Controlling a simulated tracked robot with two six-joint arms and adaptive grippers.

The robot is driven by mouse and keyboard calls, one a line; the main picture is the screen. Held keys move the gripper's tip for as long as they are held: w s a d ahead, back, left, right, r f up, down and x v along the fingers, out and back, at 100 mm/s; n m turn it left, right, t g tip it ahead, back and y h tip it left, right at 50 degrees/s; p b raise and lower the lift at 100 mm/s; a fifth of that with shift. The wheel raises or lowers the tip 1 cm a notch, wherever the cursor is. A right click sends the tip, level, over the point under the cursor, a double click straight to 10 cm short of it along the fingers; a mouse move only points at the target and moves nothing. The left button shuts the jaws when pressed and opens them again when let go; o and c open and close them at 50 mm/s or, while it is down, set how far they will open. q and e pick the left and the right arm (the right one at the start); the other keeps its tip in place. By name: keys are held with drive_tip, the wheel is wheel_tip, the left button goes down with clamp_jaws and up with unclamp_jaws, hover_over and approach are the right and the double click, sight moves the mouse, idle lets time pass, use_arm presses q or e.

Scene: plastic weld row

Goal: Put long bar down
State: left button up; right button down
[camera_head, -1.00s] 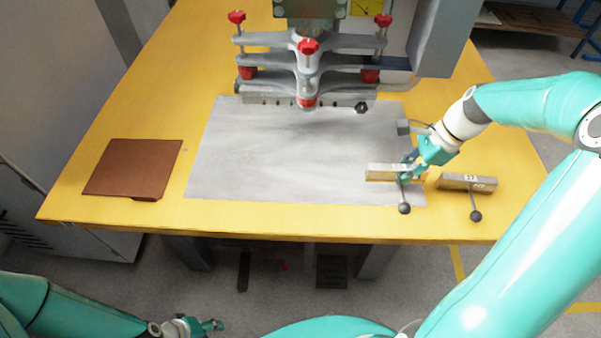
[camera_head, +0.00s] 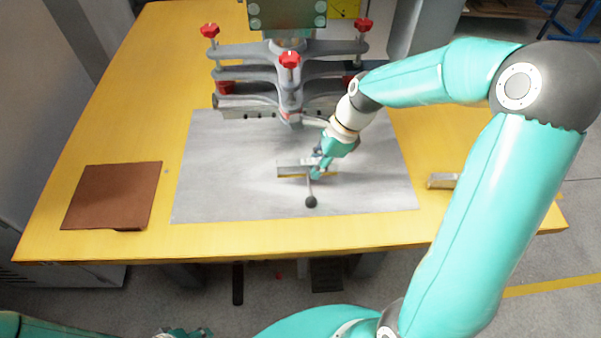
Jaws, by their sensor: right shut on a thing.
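My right gripper (camera_head: 320,168) is shut on a grey metal bar (camera_head: 292,171) with a rod and a dark ball knob (camera_head: 311,202) pointing to the front. The bar is level, over the middle of the grey plate (camera_head: 230,195), in front of the press. I cannot tell whether it touches the plate. The fingers hide its right part. A second, similar bar (camera_head: 442,181) lies on the yellow table right of the plate, mostly hidden behind my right arm. My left gripper (camera_head: 190,333) shows only partly at the bottom edge, below the table front, and its fingers are unclear.
The press (camera_head: 288,90), with red knobs, stands at the back of the plate, close to my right gripper. A brown board (camera_head: 112,195) lies at the left of the yellow table (camera_head: 110,130). The plate's left part is clear.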

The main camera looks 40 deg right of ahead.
sight(302, 175)
drive_tip(key=shift+w+a, duration=0.35)
drive_tip(key=shift+a, duration=0.2)
drive_tip(key=shift+w+a, duration=0.3)
drive_tip(key=shift+a, duration=0.2)
drive_tip(key=x, duration=0.2)
drive_tip(key=shift+f, duration=0.8)
drive_tip(key=c, duration=1)
unclamp_jaws()
drive_tip(key=shift+o, duration=0.2)
drive_tip(key=p+v, duration=0.1)
drive_tip(key=v, duration=1)
drive_tip(key=shift+s+d+r, duration=0.1)
drive_tip(key=shift+d, duration=0.05)
drive_tip(key=shift+s+d+r, duration=0.1)
drive_tip(key=shift+r, duration=0.25)
